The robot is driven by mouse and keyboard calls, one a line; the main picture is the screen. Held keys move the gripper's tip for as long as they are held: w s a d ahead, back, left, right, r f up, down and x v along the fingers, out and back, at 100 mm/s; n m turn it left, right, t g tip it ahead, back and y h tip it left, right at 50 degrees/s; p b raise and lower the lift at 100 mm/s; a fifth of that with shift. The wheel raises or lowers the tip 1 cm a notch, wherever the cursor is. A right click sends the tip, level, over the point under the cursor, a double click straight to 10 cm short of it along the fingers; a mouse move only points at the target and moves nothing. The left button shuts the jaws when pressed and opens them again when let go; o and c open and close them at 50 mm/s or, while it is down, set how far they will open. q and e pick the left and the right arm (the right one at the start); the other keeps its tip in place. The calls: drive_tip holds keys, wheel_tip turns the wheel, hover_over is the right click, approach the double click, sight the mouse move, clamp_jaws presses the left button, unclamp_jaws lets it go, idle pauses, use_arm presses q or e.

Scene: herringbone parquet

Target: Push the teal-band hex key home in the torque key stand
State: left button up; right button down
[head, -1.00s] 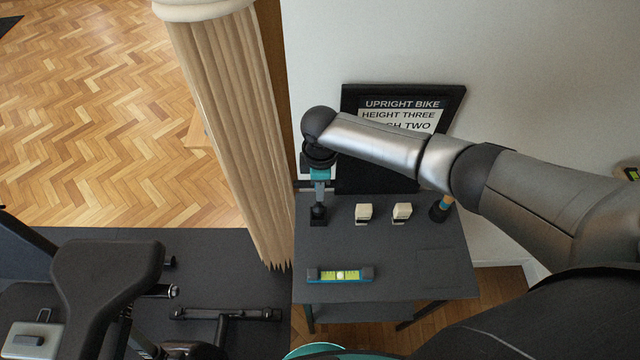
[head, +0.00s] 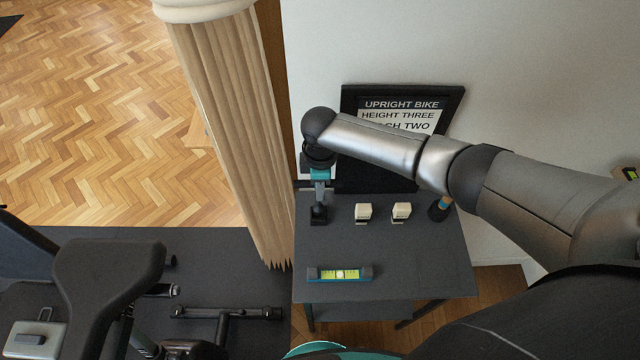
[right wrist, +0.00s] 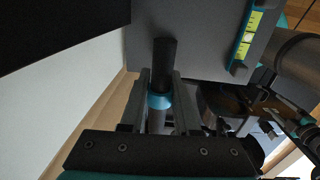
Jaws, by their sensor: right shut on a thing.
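My right gripper (head: 319,197) points down over the left part of the dark table. In the right wrist view its fingers (right wrist: 158,102) are shut around a dark cylindrical piece with a teal band, the teal-band hex key (right wrist: 159,101). Its dark end reaches out past the fingertips. In the head view a small dark block (head: 319,215) shows at the table directly below the fingers. I cannot tell where key ends and torque key stand begins, nor how deep the key sits. My left gripper is not in view.
Two cream blocks (head: 363,212) (head: 401,211) stand right of the gripper. A dark holder (head: 438,210) with a tan-and-teal piece is farther right. A spirit level (head: 340,274) lies at the table's front. A fluted column (head: 235,130) rises close left, and a framed sign (head: 400,105) stands behind.

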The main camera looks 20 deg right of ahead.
sight(320, 207)
drive_tip(key=shift+f+b, duration=1.45)
drive_tip(key=shift+f, duration=0.55)
drive_tip(key=c, duration=0.6)
unclamp_jaws()
drive_tip(key=shift+o, duration=0.2)
drive_tip(key=r, duration=0.5)
drive_tip(key=r+p, duration=0.1)
drive_tip(key=r, duration=0.4)
drive_tip(key=s+r+p, duration=0.1)
drive_tip(key=r, duration=0.4)
drive_tip(key=shift+a+r, duration=0.1)
drive_tip(key=shift+r, duration=0.05)
